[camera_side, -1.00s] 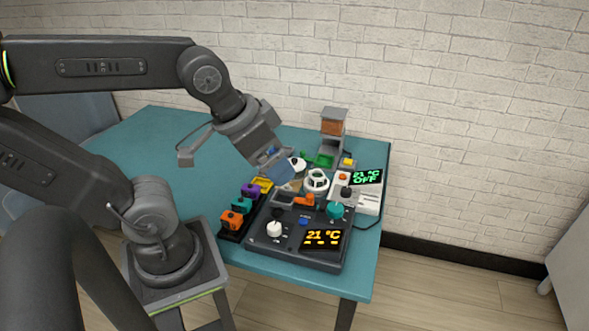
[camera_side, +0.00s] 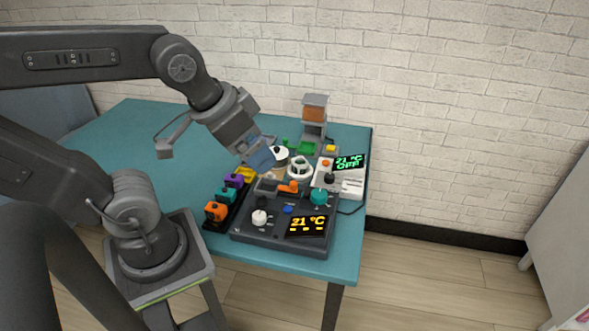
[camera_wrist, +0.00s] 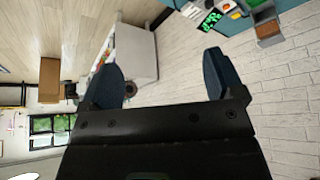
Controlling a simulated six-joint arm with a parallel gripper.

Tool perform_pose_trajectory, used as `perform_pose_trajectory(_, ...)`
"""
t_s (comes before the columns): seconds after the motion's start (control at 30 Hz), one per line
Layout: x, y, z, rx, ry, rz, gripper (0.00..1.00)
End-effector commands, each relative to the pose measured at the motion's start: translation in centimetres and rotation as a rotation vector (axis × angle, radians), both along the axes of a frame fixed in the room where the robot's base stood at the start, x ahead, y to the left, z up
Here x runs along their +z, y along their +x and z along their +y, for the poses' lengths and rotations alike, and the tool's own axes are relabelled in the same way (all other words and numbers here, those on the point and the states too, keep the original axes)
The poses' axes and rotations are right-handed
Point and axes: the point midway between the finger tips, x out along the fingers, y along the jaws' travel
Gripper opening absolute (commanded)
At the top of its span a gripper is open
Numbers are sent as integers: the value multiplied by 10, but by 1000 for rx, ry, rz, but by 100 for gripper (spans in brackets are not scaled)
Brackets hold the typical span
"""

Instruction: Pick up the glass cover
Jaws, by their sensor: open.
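My gripper (camera_side: 262,158) is open in the side view, tilted down above the back of the dark console. Its two blue-grey fingers also show in the wrist view (camera_wrist: 160,78), spread wide with nothing between them. A pale round piece with a black knob (camera_side: 279,152) stands just behind the fingertips and is partly hidden by them. It may be the glass cover, but I cannot tell for sure. I cannot tell whether the fingers touch it. The wrist view does not show it.
The dark console (camera_side: 275,240) carries knobs and an orange display. A rack of coloured blocks (camera_side: 216,212) is at its left, a white ring-shaped part (camera_side: 299,168) behind it. A white device (camera_side: 352,187) with a green display is at right. The teal table's (camera_side: 120,130) left side is clear.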

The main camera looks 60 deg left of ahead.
Motion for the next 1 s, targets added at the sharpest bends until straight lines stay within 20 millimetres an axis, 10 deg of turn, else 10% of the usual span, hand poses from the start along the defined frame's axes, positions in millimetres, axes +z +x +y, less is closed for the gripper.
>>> perform_pose_trajectory(0.37,-4,52,35,178,4,31,87)
perform_pose_trajectory(0.7,-49,146,141,532,-2,66,87)
perform_pose_trajectory(1.0,-129,187,250,801,-26,88,87)
